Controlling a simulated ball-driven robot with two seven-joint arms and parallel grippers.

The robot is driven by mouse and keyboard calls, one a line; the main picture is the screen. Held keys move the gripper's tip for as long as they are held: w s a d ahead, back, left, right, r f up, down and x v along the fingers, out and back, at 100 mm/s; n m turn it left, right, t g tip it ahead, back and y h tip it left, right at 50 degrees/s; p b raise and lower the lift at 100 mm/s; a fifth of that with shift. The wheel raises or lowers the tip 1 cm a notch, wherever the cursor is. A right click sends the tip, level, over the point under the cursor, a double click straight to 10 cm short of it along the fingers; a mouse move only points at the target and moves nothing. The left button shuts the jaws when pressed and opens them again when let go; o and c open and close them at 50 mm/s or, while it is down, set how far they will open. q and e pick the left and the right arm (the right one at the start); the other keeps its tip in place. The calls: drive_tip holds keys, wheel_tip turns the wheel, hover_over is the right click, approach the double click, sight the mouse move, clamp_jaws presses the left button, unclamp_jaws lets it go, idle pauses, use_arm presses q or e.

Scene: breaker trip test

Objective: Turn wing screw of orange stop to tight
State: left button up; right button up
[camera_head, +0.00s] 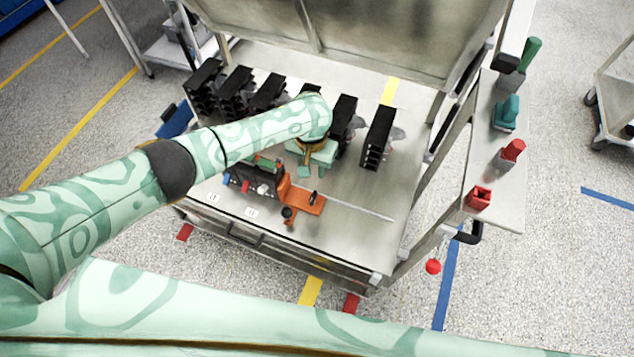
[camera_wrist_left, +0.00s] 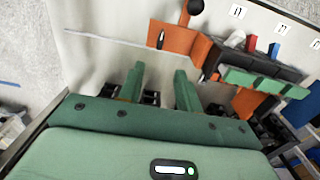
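The orange stop (camera_head: 303,202) lies on the metal table top, beside a dark breaker block (camera_head: 262,183). A small black wing screw (camera_head: 313,197) sits on its flat plate. The wrist view also shows the orange stop (camera_wrist_left: 182,42) and the black wing screw (camera_wrist_left: 161,40) above the fingertips. My left gripper (camera_head: 313,163) hangs just behind the stop in the head view. In the wrist view its two green fingers (camera_wrist_left: 159,80) are apart, with nothing between them. The fingers look clear of the wing screw. My right gripper does not show.
Several black breakers (camera_head: 378,138) stand in a row behind. A black ball knob (camera_head: 287,212) is at the stop's front. A thin metal rod (camera_head: 355,208) runs right from the stop. A side shelf (camera_head: 500,190) holds red and green items. The front right table top is clear.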

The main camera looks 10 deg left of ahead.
use_arm(q)
drive_tip(key=b, duration=0.4)
hover_over(313, 196)
wheel_tip(313, 196, down, 6)
drive_tip(key=r, duration=0.1)
wheel_tip(313, 196, down, 11)
drive_tip(key=b, duration=0.6)
drive_tip(key=shift+r, duration=0.1)
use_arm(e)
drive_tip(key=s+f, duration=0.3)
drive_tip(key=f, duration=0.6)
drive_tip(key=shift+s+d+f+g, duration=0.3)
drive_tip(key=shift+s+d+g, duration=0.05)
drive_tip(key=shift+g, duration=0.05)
use_arm(q)
drive_tip(key=shift+r, duration=0.1)
clamp_jaws()
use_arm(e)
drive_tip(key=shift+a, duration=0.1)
